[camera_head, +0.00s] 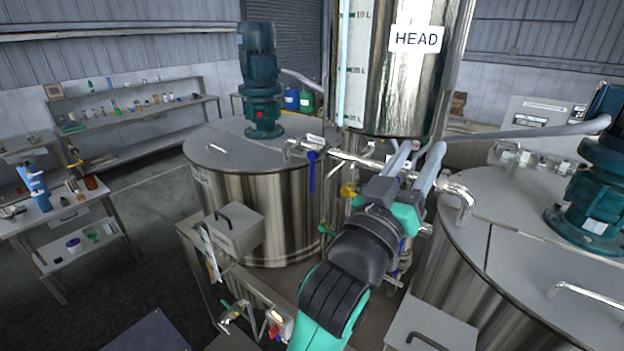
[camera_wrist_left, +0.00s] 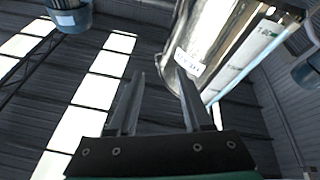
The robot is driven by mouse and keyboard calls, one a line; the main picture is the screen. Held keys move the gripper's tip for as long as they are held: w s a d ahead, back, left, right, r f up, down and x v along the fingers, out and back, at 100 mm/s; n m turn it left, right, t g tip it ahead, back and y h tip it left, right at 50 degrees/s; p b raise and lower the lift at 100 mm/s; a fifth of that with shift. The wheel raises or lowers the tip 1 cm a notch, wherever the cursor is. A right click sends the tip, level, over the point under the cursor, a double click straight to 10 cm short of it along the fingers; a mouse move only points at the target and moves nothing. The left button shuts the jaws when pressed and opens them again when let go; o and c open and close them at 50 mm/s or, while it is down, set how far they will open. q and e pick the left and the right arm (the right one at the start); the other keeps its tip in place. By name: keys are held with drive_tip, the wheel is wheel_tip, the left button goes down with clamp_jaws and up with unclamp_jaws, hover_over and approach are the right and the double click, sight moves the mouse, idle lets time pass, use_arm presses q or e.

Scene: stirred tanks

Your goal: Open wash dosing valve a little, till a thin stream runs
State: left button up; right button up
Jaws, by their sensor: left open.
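My left gripper (camera_head: 419,150) points up and away in front of the pipework below the steel HEAD vessel (camera_head: 398,90). Its fingers are apart with nothing between them, as the left wrist view (camera_wrist_left: 158,75) also shows. A valve with a long blue lever (camera_head: 312,172) hangs from the pipe left of the gripper; the lever points down. Its small tag (camera_head: 315,140) is too small to read. A yellow-handled valve (camera_head: 348,190) sits lower, close to my wrist. I cannot tell for certain which is the wash dosing valve. No running stream is visible. My right gripper is not in view.
A steel tank (camera_head: 262,205) with a green motor (camera_head: 260,85) stands left, another tank (camera_head: 540,235) right. A transparent level tube (camera_head: 343,70) runs up the vessel. A grey box (camera_head: 235,230) stands front left. The vessel also shows in the left wrist view (camera_wrist_left: 215,35).

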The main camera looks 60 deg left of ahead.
use_arm(q)
drive_tip(key=w+a+f+n+g+y, duration=0.1)
drive_tip(key=a+f+n+g+y, duration=0.3)
drive_tip(key=a+f, duration=0.6)
drive_tip(key=g+y+b, duration=0.2)
drive_tip(key=g, duration=0.6)
approach(312, 178)
drive_tip(key=b+x, duration=0.2)
drive_tip(key=x, duration=0.2)
drive_tip(key=shift+a, duration=0.2)
drive_tip(key=x, duration=0.6)
drive_tip(key=shift+w+a, duration=0.2)
clamp_jaws()
